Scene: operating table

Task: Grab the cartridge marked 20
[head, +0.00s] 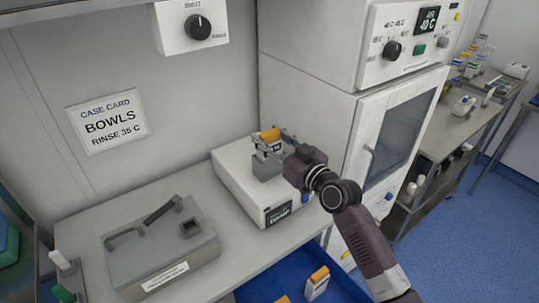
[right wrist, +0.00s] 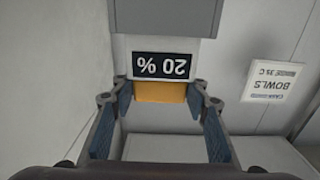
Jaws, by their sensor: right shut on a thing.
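The cartridge marked 20 % (right wrist: 163,50) is white with a black label and an orange end. It reads upside down in the right wrist view. In the head view its orange top (head: 269,135) shows above a grey holder (head: 266,166) on a white machine (head: 234,180). The cartridge's lower part meets the holder; how deep it sits cannot be told. My right gripper (right wrist: 160,97) is shut on the cartridge, with a finger on each side of the orange end. My left gripper is not in view.
A blue tray (head: 262,290) below the counter holds other orange-capped cartridges (head: 317,283). A grey box with a handle (head: 160,255) stands on the counter at left. A white cabinet (head: 300,110) rises close behind and right of the machine.

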